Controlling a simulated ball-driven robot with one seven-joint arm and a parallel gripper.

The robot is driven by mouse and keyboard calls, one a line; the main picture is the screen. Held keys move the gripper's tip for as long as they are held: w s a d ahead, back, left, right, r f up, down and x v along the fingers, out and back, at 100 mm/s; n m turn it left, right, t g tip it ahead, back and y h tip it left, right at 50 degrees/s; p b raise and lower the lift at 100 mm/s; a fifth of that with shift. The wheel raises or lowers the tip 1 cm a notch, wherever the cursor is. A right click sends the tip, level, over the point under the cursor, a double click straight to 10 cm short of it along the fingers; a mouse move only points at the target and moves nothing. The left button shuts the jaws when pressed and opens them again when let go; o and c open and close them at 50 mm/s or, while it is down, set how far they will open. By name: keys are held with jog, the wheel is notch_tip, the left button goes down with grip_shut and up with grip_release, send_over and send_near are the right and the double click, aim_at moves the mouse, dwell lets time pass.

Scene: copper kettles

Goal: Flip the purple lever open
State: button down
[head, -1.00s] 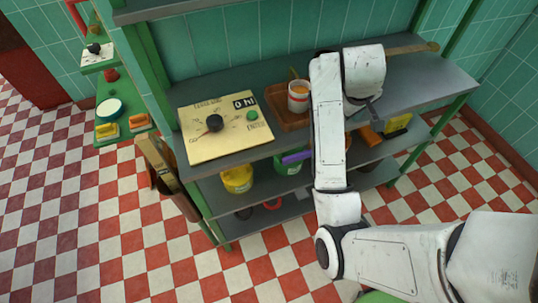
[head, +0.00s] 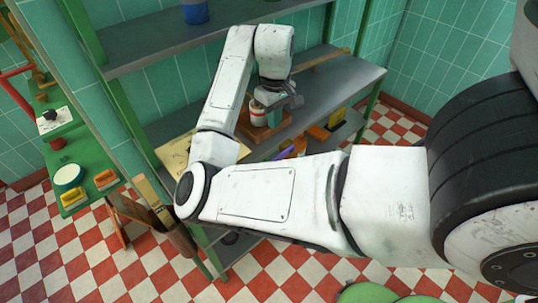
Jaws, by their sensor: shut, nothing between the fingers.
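The purple lever (head: 287,153) shows as a small strip at the middle shelf, just above my forearm. My arm hides most of its surroundings, and I cannot tell its angle. My gripper (head: 284,106) is shut and empty, over the grey worktop beside the white cup (head: 257,118), higher in the picture than the lever and apart from it. The fingertips are small and partly unclear.
The cup stands in a brown wooden tray (head: 288,123). A cream dial panel (head: 172,153) is partly behind my arm. A green side board (head: 85,160) stands left. An upper shelf (head: 150,45) overhangs.

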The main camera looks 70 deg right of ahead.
aim_at(280, 157)
jog(key=shift+f, duration=0.15)
notch_tip(280, 157, down, 14)
jog(key=shift+r, duration=0.1)
dwell(0.6)
